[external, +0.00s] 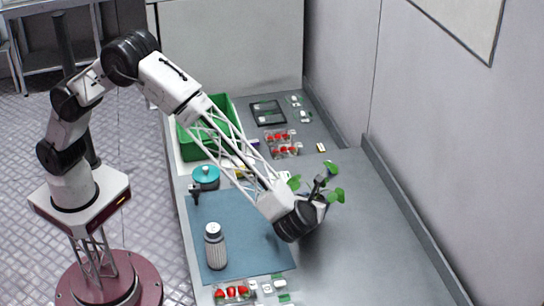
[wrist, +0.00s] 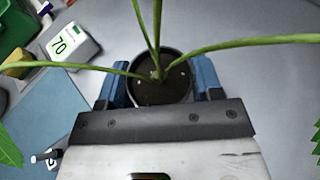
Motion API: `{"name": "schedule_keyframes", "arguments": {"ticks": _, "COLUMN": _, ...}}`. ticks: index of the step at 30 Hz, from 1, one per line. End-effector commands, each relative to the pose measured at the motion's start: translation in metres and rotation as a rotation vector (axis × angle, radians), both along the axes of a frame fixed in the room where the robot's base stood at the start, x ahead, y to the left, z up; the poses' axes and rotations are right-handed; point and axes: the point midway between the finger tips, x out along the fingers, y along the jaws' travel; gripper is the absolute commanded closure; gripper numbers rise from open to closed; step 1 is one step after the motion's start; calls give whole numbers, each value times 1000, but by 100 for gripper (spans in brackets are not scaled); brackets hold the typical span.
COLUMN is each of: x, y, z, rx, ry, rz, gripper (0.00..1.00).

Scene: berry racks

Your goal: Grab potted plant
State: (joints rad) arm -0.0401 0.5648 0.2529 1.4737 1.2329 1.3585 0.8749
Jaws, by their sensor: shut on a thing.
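The potted plant has green leaves (external: 336,195) on thin stems and a dark round pot. In the wrist view the soil-filled pot (wrist: 160,90) sits between the two blue fingers of my gripper (wrist: 160,84), which is shut on it. The stems fan out left, right and up past the camera. In the external view my gripper (external: 314,200) is over the grey counter, right of the blue mat, and my wrist hides most of the pot. I cannot tell whether the pot touches the counter.
A blue mat (external: 225,225) holds a white bottle (external: 215,250). A teal-lidded pot (external: 205,177), a green crate (external: 184,142) and racks of red berries (external: 282,150) stand behind. More berries (external: 232,292) lie in front. A white block marked 70 (wrist: 70,45) is nearby. The counter's right side is clear.

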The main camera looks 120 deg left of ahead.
Motion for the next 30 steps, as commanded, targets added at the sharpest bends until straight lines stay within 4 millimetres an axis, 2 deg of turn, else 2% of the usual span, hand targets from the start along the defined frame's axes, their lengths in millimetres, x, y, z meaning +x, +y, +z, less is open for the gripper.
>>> {"name": "schedule_keyframes", "arguments": {"ticks": 9, "x": 0, "y": 0, "z": 49, "rx": -1, "ry": -3, "rz": -1, "gripper": 66}}
{"name": "schedule_keyframes", "arguments": {"ticks": 15, "x": 0, "y": 0, "z": 69, "rx": 0, "ry": -1, "rz": -1, "gripper": 66}}
{"name": "schedule_keyframes", "arguments": {"ticks": 30, "x": 0, "y": 0, "z": 76, "rx": 0, "ry": 0, "rz": -1, "gripper": 66}}
